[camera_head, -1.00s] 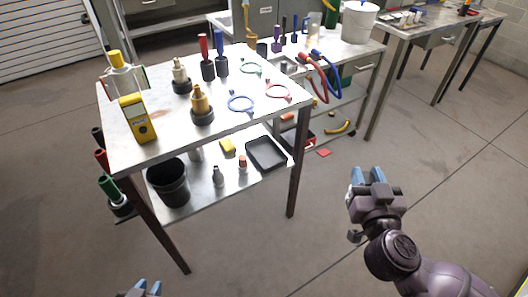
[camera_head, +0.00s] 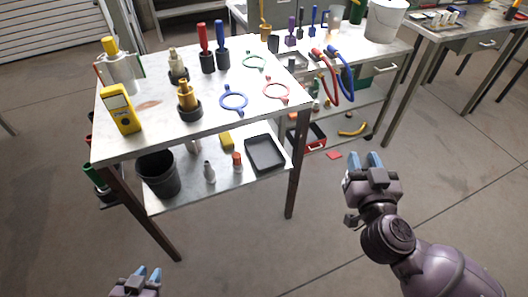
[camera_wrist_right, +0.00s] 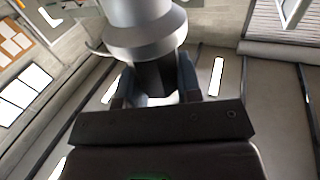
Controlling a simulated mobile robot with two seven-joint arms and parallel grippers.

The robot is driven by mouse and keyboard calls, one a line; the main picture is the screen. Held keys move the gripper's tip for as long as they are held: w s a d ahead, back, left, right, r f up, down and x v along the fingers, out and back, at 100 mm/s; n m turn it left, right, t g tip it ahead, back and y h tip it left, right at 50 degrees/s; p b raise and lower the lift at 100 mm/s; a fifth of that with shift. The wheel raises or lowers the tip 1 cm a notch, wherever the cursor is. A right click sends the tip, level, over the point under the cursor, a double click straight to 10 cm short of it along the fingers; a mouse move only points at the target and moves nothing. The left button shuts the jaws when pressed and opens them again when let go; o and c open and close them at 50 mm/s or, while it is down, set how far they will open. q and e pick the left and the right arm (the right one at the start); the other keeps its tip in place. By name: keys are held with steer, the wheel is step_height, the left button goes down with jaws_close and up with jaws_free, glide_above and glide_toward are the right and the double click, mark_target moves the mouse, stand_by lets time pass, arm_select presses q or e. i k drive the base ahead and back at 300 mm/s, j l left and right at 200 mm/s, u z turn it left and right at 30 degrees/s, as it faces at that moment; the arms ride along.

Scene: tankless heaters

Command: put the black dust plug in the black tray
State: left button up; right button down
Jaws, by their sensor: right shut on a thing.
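The black tray (camera_head: 279,164) lies on the lower shelf of the near table, towards its right end, and looks empty. My right gripper (camera_head: 364,162) is in the air to the right of that table, apart from the tray. In the right wrist view its fingers are shut on a dark piece (camera_wrist_right: 155,78), which I take to be the black dust plug; the hand hides much of it. A large grey round body (camera_wrist_right: 145,30) shows just beyond the fingertips. My left gripper (camera_head: 147,274) is at the bottom edge, open, with nothing seen between its fingers.
A black bin (camera_head: 157,177), a grey bottle (camera_head: 208,172), a red-capped bottle (camera_head: 237,162) and a yellow block (camera_head: 226,140) share the lower shelf (camera_head: 190,200). The tabletop (camera_head: 150,93) overhangs it. A table leg (camera_head: 298,165) stands right of the tray.

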mark_target(269, 164)
steer(key=l+u, duration=0.3)
steer(key=l, duration=0.45)
steer(key=k+l+u, duration=0.1)
steer(key=l+u, duration=0.2)
steer(key=l, duration=0.4)
steer(key=i+l+u, duration=0.15)
steer(key=i+l, duration=0.1)
steer(key=i, duration=0.15)
